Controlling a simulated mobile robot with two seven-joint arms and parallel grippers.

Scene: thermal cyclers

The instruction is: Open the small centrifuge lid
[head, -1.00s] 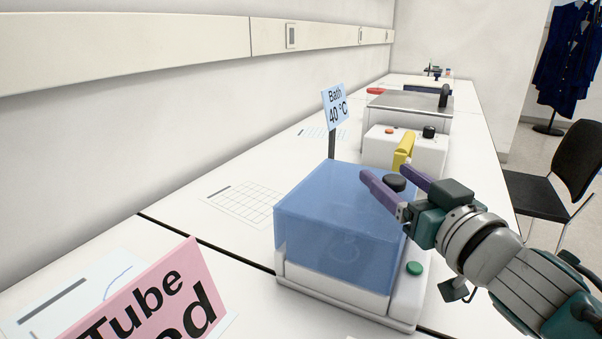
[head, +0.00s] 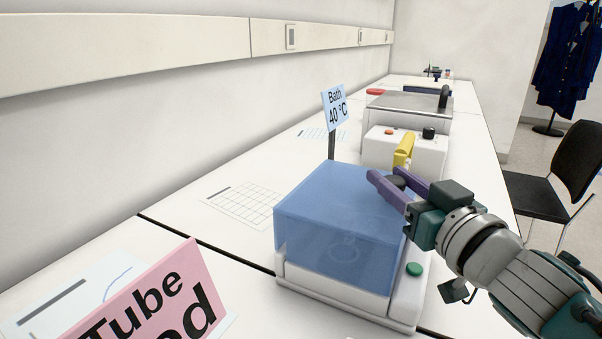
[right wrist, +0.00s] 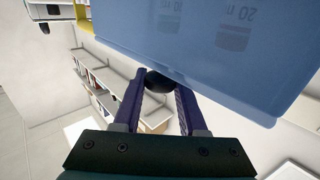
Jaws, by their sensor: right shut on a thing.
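The small centrifuge (head: 345,300) has a white base and a translucent blue lid (head: 330,215), which is down over the base. A dark round knob (head: 399,181) sits at the lid's right edge. My right gripper (head: 387,174) has its purple fingers on either side of this knob and is shut on it. In the right wrist view the black knob (right wrist: 159,80) shows between the fingertips, against the edge of the blue lid (right wrist: 200,40). The left gripper is not in view.
A green button (head: 414,269) is on the base's right side. Behind stands a white device (head: 385,150) with a yellow part (head: 404,149). A "Bath 40 °C" sign (head: 335,107) is behind the lid. A pink sign (head: 160,300) stands at front left.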

